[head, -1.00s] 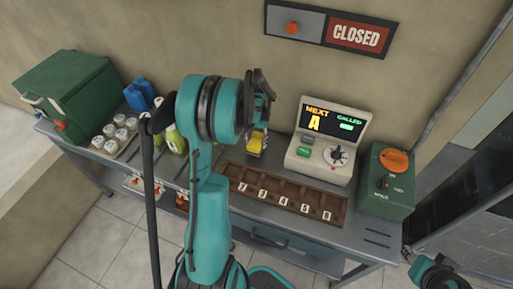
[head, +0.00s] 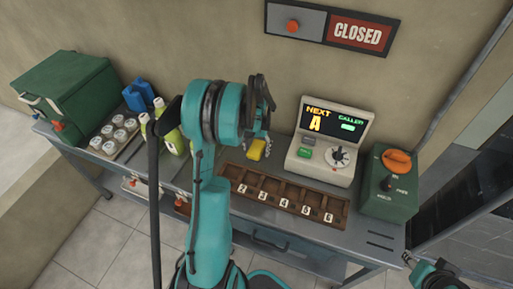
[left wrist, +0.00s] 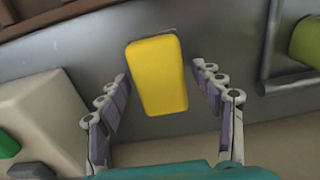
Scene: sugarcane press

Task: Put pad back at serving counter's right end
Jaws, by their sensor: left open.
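The yellow pad (head: 257,149) is on the metal counter (head: 376,240), left of the ticket console and behind the numbered tray. In the left wrist view the pad (left wrist: 157,76) lies ahead of and between the fingers, with a gap on both sides. My left gripper (head: 262,128) is open and empty over the pad; its fingers (left wrist: 165,95) are spread in the left wrist view. My arm partly hides the counter behind it.
A cream console (head: 325,155) with a lit screen stands right of the pad. A green box (head: 389,185) with an orange knob is at the counter's right end. A wooden tray (head: 285,192) with numbered slots lies in front. Green bottles (head: 171,133) stand at left.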

